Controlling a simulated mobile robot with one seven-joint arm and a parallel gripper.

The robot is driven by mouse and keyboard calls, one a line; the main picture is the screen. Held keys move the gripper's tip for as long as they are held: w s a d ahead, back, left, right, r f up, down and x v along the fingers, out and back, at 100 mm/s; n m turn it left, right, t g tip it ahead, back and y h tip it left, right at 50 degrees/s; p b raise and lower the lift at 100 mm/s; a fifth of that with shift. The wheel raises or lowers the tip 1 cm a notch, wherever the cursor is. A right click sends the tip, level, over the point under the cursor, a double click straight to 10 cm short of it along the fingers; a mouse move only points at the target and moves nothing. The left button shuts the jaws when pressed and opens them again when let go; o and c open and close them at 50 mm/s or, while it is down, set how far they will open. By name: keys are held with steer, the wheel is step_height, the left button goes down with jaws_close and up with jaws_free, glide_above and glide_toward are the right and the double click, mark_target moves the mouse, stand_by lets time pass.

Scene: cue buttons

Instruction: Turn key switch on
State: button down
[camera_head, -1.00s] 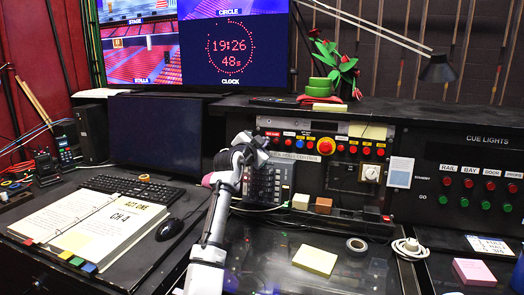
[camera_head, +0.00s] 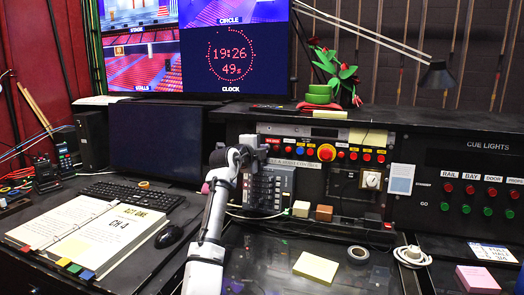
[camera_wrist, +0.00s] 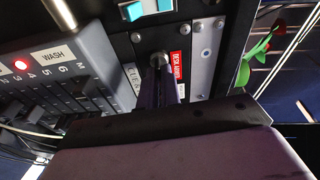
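The key switch (camera_wrist: 158,60) is a small round metal piece on the dark panel in the wrist view, beside a red label. My gripper (camera_wrist: 160,73) points straight at it. Its dark purple fingers lie close together, with their tips at the key. They look shut on the key, though the tips cover most of it. In the head view my gripper (camera_head: 253,157) is at the left end of the panel and hides the key switch.
In the head view, a large red button (camera_head: 327,152) and smaller buttons are right of my gripper. A monitor (camera_head: 155,140) stands left.

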steer(key=shift+m, duration=0.5)
steer(key=c, duration=1.6)
jaws_free()
steer(key=shift+s, duration=0.1)
steer(key=b+v, duration=0.4)
steer(key=v, duration=0.9)
steer(key=shift+s, duration=0.3)
steer(key=shift+a+r, duration=0.1)
steer(key=shift+a, duration=0.05)
